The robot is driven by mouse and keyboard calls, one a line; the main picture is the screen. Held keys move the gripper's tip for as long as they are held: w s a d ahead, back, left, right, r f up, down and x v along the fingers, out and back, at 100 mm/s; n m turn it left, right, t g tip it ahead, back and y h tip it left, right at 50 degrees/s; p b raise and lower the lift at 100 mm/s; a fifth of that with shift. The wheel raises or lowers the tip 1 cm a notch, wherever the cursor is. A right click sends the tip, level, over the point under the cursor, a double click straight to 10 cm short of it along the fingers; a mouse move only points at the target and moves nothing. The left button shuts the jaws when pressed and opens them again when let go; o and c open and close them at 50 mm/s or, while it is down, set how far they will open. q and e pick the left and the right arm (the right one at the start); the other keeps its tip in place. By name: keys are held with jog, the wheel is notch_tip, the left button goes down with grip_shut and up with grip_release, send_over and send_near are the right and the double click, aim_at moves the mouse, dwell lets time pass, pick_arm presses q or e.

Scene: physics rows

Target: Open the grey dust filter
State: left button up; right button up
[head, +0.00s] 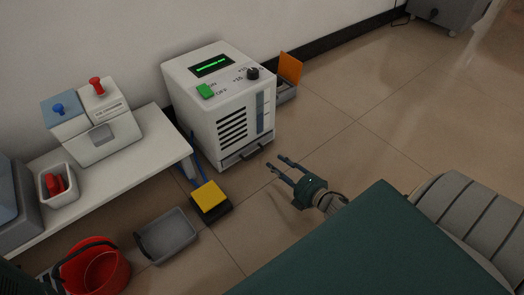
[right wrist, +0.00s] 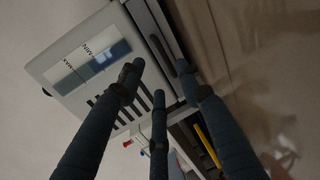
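The grey dust filter (head: 246,152) is a low drawer front with a dark handle at the base of the white machine (head: 192,85). It looks shut, flush with the machine's face. In the right wrist view the machine (right wrist: 60,60) lies tilted at upper left, with the grey filter strip (right wrist: 152,28) along its edge, partly behind the fingers. My right gripper (head: 278,165) is open and empty, its fingers spread, just right of the filter and apart from it. It also shows in the right wrist view (right wrist: 160,82). My left gripper is not in view.
A yellow-topped black pedal (head: 210,195), a grey bin (head: 166,237) and a red bucket (head: 100,268) stand on the floor at left. A white bench (head: 165,145) is beside the machine. An orange flap (head: 290,67) stands behind it.

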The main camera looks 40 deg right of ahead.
aim_at(259, 152)
jog(key=b+x, duration=0.4)
jog(key=x, duration=0.4)
jog(key=shift+w+f, duration=0.25)
jog(key=shift+w, duration=0.1)
jog(key=shift+w+b, duration=0.3)
jog(key=shift+w, duration=0.15)
grip_shut()
